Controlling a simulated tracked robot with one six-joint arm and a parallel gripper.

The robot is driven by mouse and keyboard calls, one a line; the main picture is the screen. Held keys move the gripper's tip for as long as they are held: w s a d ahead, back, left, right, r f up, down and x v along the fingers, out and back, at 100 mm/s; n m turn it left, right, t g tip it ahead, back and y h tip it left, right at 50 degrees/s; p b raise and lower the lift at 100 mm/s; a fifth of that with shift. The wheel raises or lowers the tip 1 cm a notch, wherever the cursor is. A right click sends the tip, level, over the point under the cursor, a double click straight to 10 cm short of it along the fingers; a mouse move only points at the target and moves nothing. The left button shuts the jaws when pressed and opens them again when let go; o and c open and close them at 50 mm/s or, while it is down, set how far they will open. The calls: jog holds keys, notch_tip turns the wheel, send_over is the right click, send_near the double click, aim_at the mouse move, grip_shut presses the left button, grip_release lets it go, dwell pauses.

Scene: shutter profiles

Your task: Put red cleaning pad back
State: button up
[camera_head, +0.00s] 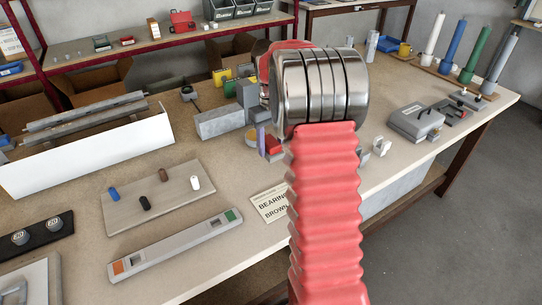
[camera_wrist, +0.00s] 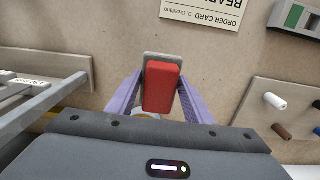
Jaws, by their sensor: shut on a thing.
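The red cleaning pad (camera_wrist: 160,90) is a small red block held between the two purple fingers of my gripper (camera_wrist: 161,84) in the wrist view. A grey edge (camera_wrist: 163,57) shows just beyond the pad; I cannot tell whether it is part of the pad or a separate piece under it. In the head view my red arm and its metal rings hide most of the gripper. There a purple finger (camera_head: 261,138) and a bit of the red pad (camera_head: 272,146) show to the left of my arm, low over the bench. I cannot tell whether the pad touches the bench.
A round yellowish item (camera_head: 250,138) and grey blocks (camera_head: 220,122) stand close left of the gripper. An order card (camera_head: 270,204), a board with small pegs (camera_head: 160,198) and a long grey level-like bar (camera_head: 176,245) lie nearer. Bare bench (camera_head: 235,165) lies between.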

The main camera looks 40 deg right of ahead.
aim_at(271, 141)
jog(key=shift+f, duration=2.45)
jog(key=o, duration=0.9)
jog(key=shift+f, duration=0.1)
jog(key=shift+o, duration=0.2)
notch_tip(271, 141, up, 11)
jog(key=shift+w+r, duration=0.1)
jog(key=shift+r, duration=0.55)
